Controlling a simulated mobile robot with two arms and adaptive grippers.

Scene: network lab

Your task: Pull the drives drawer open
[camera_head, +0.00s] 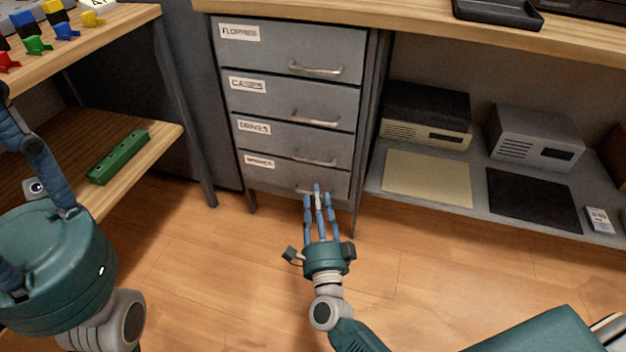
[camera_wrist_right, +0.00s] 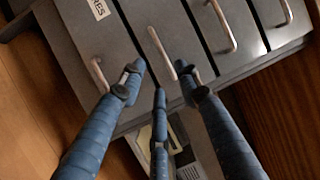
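The drives drawer (camera_head: 275,143) is the third grey front from the top in the cabinet. It looks shut, with a label at its left and a metal bar handle (camera_head: 314,158) at its right. In the right wrist view the handle (camera_wrist_right: 160,52) of this drawer lies just beyond and between my fingertips. My right gripper (camera_head: 318,193) has its blue fingers spread, open and empty, pointing at the cabinet. In the head view its fingertips overlap the bottom drawer's handle. My left gripper (camera_head: 45,170) is partly in view at the left edge; its fingertips are cut off.
The floppies drawer (camera_head: 290,48), a second drawer (camera_head: 290,100) and the bottom drawer (camera_head: 285,176) look shut. A wooden bench (camera_head: 140,150) holds a green strip at left. The floor before the cabinet is clear.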

